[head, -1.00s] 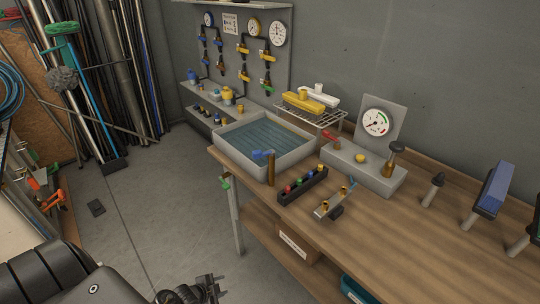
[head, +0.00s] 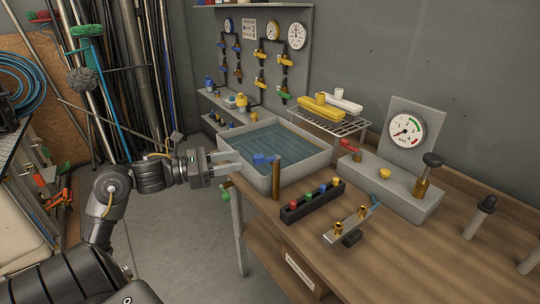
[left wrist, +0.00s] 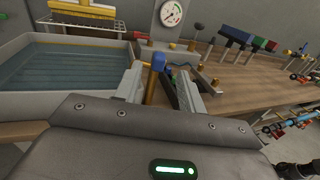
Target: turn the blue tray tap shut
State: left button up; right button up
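The blue tray tap (head: 264,159) is a blue handle by an upright brass pipe (head: 276,180) at the front corner of the grey water tray (head: 249,178). In the left wrist view the blue handle (left wrist: 158,61) shows ahead, between the lines of my fingers. My left gripper (head: 226,164) is open and empty, just left of the tap, its fingers pointing at it. Its two fingers also show spread in the left wrist view (left wrist: 162,88). A gap to the handle seems to be left in the head view. A dark part at the lower right of the wrist view may be my right gripper (left wrist: 297,168).
A black block with coloured knobs (head: 312,201) and a metal bar with brass fittings (head: 349,226) lie right of the tap on the wooden bench (head: 420,255). A gauge stand (head: 405,129) and wire rack (head: 330,121) stand behind. Floor left of the bench is clear.

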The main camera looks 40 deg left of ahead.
aim_at(264, 156)
pick_arm(q)
jog(key=p+x, duration=0.2)
jog(key=x, duration=0.6)
jog(key=shift+w+d+r+p, duration=0.15)
jog(key=shift+w+d+p, duration=0.05)
jog(key=shift+w+p, duration=0.1)
jog(key=shift+w+d, duration=0.35)
jog(key=shift+w, duration=0.2)
pick_arm(e)
jog(key=shift+y, duration=0.3)
jog(key=a+r, duration=0.2)
jog(key=a, duration=0.1)
jog(key=shift+a+r, duration=0.2)
jog(key=shift+r, duration=0.15)
pick_arm(q)
jog(key=shift+c, duration=0.4)
pick_arm(e)
jog(key=shift+d, duration=0.2)
pick_arm(q)
grip_shut()
pick_arm(e)
jog(key=shift+s+d, duration=0.1)
jog(key=shift+s, duration=0.05)
pick_arm(q)
jog(key=shift+f, duration=0.2)
pick_arm(e)
jog(key=shift+f, duration=0.15)
